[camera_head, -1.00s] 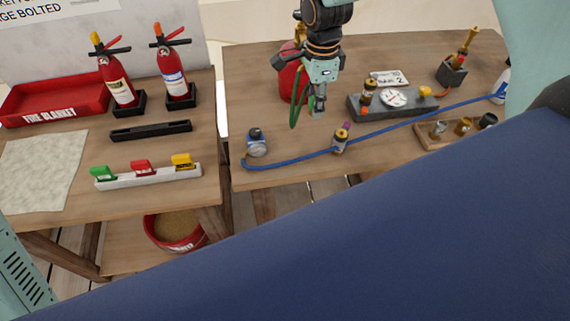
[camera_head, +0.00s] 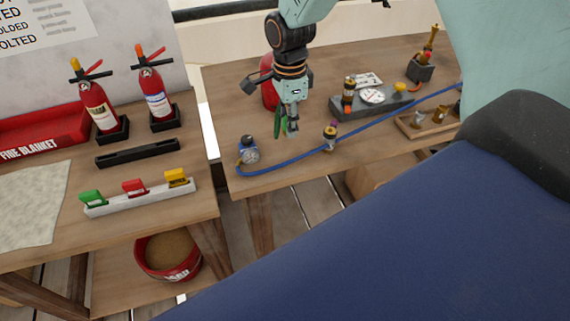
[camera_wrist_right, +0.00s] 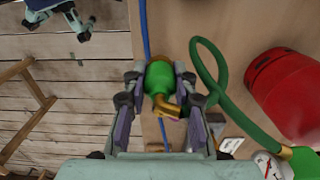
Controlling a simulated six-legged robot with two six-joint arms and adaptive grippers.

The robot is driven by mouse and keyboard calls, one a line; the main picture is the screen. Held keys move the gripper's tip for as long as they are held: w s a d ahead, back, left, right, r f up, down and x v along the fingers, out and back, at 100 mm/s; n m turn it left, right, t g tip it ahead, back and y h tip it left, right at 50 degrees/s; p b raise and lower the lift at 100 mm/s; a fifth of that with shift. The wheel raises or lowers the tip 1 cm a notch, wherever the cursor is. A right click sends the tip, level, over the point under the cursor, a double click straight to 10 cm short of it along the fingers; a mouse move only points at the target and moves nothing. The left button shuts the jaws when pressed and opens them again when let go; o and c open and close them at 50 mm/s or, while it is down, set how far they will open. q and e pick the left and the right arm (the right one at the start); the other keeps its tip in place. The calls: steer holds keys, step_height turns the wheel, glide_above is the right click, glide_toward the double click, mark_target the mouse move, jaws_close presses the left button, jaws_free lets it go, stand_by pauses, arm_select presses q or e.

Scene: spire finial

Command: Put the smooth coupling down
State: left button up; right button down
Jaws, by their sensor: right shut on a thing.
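My right gripper (camera_head: 291,126) is over the right-hand table, between the red cylinder and the blue hose. In the right wrist view its fingers (camera_wrist_right: 160,100) are shut on a smooth green coupling (camera_wrist_right: 159,77) with a bent brass end. A green hose (camera_wrist_right: 209,60) loops beside it; it also shows in the head view (camera_head: 278,121). Whether the coupling touches the table I cannot tell.
A red cylinder (camera_head: 269,96) stands behind the gripper. A blue hose (camera_head: 300,160) runs along the table's front, with a blue-capped gauge (camera_head: 249,154) and a brass fitting (camera_head: 330,137) near it. A wooden rack (camera_head: 425,130) and a grey gauge block (camera_head: 378,104) are to the right.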

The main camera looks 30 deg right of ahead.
steer(key=f, duration=0.2)
steer(key=shift+w+a+f, duration=0.1)
steer(key=shift+a+f, duration=0.25)
steer(key=shift+f, duration=0.05)
glide_above(289, 160)
step_height(289, 160, down, 4)
steer(key=shift+d+f, duration=0.1)
steer(key=shift+d, duration=0.05)
steer(key=f, duration=0.1)
steer(key=a+f+b, duration=0.1)
steer(key=shift+f, duration=0.55)
steer(key=shift+d+f, duration=0.15)
steer(key=shift+d, duration=0.25)
steer(key=c, duration=1.5)
jaws_free()
steer(key=shift+a, duration=0.1)
steer(key=shift+o, duration=1.4)
steer(key=shift+a, duration=0.25)
steer(key=shift+o, duration=0.7)
arm_select(q)
steer(key=shift+w+d+f, duration=0.15)
steer(key=shift+w+f, duration=0.05)
steer(key=shift+f, duration=0.35)
arm_select(e)
steer(key=shift+d, duration=0.25)
